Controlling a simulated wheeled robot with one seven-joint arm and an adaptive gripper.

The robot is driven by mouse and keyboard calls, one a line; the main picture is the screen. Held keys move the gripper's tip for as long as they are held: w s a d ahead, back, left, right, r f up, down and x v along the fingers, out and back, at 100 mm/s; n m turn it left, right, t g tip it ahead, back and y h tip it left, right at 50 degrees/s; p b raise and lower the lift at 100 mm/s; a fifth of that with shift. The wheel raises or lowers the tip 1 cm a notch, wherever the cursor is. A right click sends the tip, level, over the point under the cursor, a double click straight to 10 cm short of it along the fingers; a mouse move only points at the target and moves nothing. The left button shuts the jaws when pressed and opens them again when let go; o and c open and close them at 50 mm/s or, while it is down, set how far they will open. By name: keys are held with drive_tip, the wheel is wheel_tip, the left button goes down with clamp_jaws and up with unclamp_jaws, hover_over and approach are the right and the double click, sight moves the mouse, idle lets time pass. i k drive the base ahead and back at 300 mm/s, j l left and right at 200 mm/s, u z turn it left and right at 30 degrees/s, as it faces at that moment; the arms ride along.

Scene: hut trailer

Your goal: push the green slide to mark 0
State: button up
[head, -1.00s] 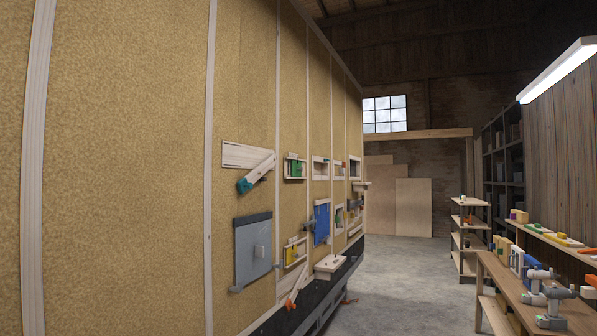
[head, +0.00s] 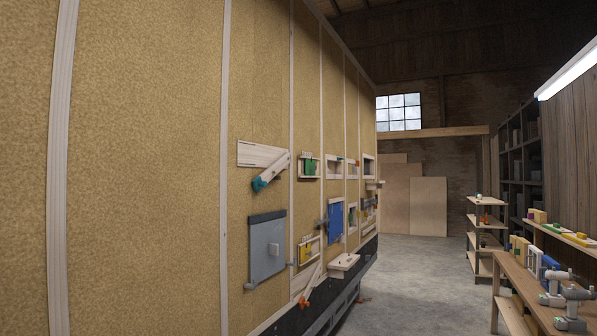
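A green piece (head: 308,167) sits in a small pale wooden frame (head: 318,177) on the tan wall. A teal-green piece (head: 259,184) is at the low end of a tilted wooden bar (head: 272,172), nearer to me. I cannot tell which of these is the green slide. No mark 0 can be read at this distance. My gripper is not in view.
The tan panelled wall (head: 150,150) fills the left side. It carries a grey panel (head: 266,255), a blue panel (head: 336,220) and a small shelf (head: 344,262). A workbench (head: 520,280) with drills stands at the right. The concrete floor (head: 415,285) between is clear.

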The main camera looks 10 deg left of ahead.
sight(310, 167)
drive_tip(key=i+u, duration=0.1)
drive_tip(key=i, duration=3.3)
